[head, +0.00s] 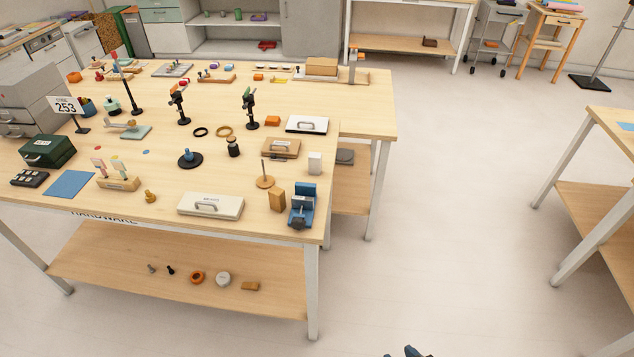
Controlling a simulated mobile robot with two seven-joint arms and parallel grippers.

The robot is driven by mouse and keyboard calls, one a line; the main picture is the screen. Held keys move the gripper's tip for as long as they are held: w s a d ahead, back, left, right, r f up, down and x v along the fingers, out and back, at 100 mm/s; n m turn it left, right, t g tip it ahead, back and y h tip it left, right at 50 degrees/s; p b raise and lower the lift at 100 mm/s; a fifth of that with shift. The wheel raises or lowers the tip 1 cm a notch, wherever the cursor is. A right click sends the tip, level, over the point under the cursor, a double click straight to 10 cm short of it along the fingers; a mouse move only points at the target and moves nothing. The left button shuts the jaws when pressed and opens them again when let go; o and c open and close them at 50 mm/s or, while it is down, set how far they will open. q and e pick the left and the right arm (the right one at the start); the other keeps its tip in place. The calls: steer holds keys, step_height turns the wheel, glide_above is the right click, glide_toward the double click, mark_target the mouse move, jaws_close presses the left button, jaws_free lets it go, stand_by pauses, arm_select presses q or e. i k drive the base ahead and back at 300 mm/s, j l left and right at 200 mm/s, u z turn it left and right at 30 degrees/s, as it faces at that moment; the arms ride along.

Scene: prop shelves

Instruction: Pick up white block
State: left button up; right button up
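The white block (315,163) stands upright near the right edge of the wooden table (150,205). It is small and box-shaped, with nothing touching it that I can see. Dark tips of one gripper (408,352), which I take to be my right one, show at the bottom edge. They are over the floor, far in front of and below the table top. Most of this gripper is cut off, so its opening is unclear. My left gripper is out of view.
Near the block are a blue vise (302,208), a tan wooden block (277,200), a disc with an upright peg (265,181) and a brown box with a handle (281,148). A white handled box (211,206) lies at the front. The floor (450,230) to the right is clear.

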mark_target(314, 157)
steer(key=k+u, duration=0.4)
steer(key=k+j+u, duration=0.15)
steer(key=u, duration=0.25)
steer(key=l+u, duration=0.1)
steer(key=u, duration=0.3)
steer(key=l+u, duration=0.15)
steer(key=u, duration=0.2)
steer(key=l+u, duration=0.1)
steer(key=u, duration=0.3)
steer(key=l, duration=2.2)
steer(key=k, duration=0.05)
